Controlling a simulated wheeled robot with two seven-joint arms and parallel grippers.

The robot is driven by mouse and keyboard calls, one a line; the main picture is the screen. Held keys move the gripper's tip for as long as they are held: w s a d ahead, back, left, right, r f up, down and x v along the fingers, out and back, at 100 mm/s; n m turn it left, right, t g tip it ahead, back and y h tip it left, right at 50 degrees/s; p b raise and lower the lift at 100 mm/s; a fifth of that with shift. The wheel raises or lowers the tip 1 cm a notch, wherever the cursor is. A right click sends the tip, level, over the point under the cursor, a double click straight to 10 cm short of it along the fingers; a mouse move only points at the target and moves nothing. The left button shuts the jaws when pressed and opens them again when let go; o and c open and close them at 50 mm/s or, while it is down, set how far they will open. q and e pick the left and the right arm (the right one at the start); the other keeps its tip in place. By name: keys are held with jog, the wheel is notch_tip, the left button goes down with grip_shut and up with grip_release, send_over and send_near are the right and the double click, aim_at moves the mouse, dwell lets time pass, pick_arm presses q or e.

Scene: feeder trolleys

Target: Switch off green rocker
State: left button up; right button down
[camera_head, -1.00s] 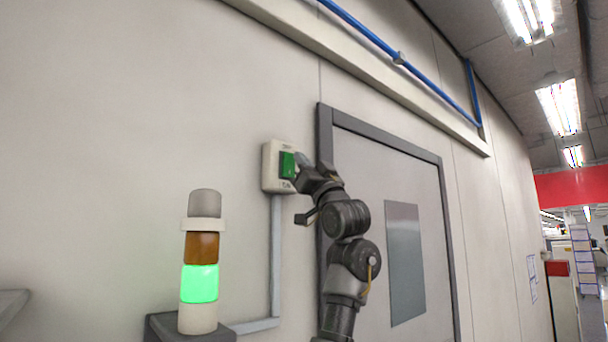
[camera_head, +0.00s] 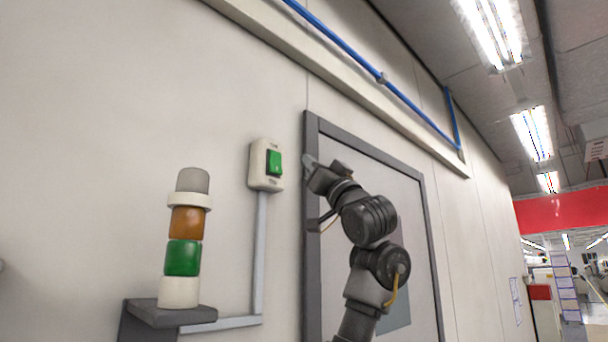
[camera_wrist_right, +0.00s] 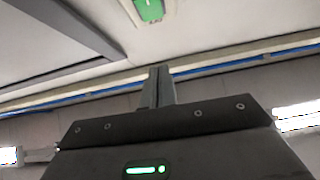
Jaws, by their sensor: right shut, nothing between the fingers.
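The green rocker (camera_head: 274,163) sits in a white switch box (camera_head: 257,180) on the wall, left of the door. It also shows at the top edge of the right wrist view (camera_wrist_right: 149,9), partly cut off. The signal tower's green section (camera_head: 183,258) is dark green and unlit. My right gripper (camera_head: 308,162) is shut and empty, right of the switch box and apart from it, in front of the door frame. Its closed fingers also show in the right wrist view (camera_wrist_right: 158,88). My left gripper is not in view.
The signal tower stands on a dark bracket (camera_head: 170,312) at lower left. A grey conduit (camera_head: 260,255) runs down from the switch box. A grey door frame (camera_head: 312,250) is behind my right arm.

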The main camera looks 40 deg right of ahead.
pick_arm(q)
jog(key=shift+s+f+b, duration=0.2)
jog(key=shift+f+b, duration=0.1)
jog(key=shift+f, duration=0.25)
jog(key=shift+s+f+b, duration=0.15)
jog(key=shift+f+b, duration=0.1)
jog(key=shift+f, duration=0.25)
pick_arm(e)
jog(key=shift+v, duration=1.2)
jog(key=shift+s+r, duration=0.15)
jog(key=shift+s, duration=0.15)
jog(key=shift+w+a, duration=0.1)
